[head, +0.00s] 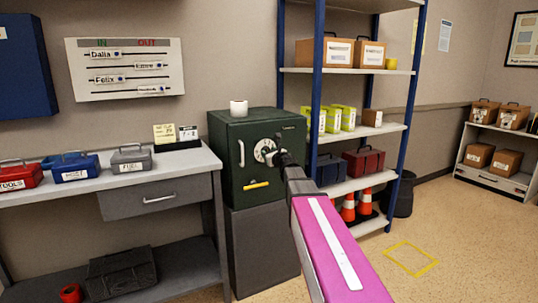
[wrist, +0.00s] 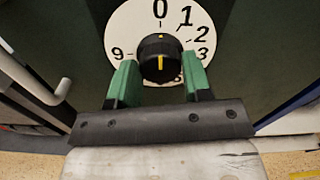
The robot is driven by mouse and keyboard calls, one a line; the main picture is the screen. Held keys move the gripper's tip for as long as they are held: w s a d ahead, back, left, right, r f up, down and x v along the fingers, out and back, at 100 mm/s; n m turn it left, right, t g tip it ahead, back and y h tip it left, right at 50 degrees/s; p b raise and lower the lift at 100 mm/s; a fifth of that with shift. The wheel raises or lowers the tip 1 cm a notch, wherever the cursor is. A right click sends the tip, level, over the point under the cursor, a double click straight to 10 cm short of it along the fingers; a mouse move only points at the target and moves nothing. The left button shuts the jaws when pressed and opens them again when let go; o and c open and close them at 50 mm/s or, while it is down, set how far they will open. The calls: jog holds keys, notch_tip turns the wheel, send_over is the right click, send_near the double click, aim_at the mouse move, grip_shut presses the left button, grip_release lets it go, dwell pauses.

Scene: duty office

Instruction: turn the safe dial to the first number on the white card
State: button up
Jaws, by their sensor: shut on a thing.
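The dark green safe (head: 262,185) stands on a grey block, its door facing me. Its dial (head: 264,151) is a white disc with black numbers. In the wrist view, the dial (wrist: 125,32) shows 0 at the top, 1, 2 and 3 to the right and 9 at the left; its lower part is hidden. My gripper (head: 279,158) has its green fingers (wrist: 160,80) shut on the black knob (wrist: 159,45). The knob's yellow mark is upright, in line with 0. The white card (head: 188,133) stands on the desk; its writing is too small to read surely.
A yellow note (head: 164,133) stands beside the card. A vertical door handle (head: 241,153) is left of the dial, and a yellow bar (head: 256,185) is below it. A white cup-like thing (head: 238,108) is on the safe. A blue-posted shelf (head: 345,128) stands close on the right.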

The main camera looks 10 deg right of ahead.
jog(key=shift+m, duration=0.3)
jog(key=shift+f+n, duration=0.15)
jog(key=shift+n, duration=7.6)
jog(key=shift+f+n, duration=0.1)
jog(key=shift+n, duration=7.65)
jog(key=o, duration=0.9)
